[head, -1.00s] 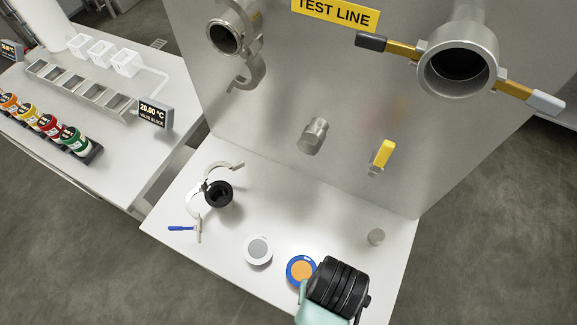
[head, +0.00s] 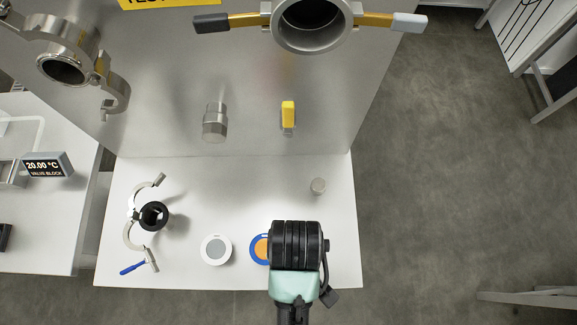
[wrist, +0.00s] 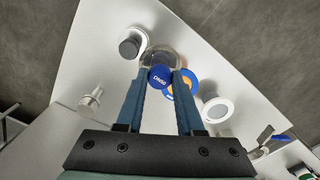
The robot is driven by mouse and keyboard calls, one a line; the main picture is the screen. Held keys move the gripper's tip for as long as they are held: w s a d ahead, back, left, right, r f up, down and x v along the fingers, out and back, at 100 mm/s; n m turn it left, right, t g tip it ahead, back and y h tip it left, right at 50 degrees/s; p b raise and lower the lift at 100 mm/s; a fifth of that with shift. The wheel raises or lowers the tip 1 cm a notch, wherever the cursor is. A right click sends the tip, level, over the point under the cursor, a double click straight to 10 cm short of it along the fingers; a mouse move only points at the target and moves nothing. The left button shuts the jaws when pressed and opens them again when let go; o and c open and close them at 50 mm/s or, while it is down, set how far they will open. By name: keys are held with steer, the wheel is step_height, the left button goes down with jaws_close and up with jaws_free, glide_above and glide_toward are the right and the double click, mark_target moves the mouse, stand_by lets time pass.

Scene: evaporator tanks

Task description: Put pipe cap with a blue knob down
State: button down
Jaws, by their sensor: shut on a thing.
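The pipe cap with a blue knob (wrist: 160,78) is between my fingertips in the wrist view; its knob faces the camera and its metal rim shows beyond it. My gripper (wrist: 161,74) is shut on it, above the white table. In the head view my gripper (head: 296,240) and wrist hide the cap. A blue ring with an orange centre (head: 260,249) lies on the table just left of my gripper, partly hidden by it. I cannot tell the gap between the cap and the table.
A yellow-handled valve (head: 288,113) and pipe ends are on the panel behind. The table's middle is clear.

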steer(key=w+p, duration=0.3)
steer(key=w, duration=1.2)
steer(key=f, duration=0.6)
steer(key=shift+s+p, duration=0.25)
steer(key=shift+p, duration=0.1)
steer(key=shift+w+f, duration=0.2)
steer(key=shift+f, duration=0.3)
steer(key=c, duration=0.5)
jaws_free()
steer(key=shift+f, duration=0.15)
steer(key=shift+c, duration=0.2)
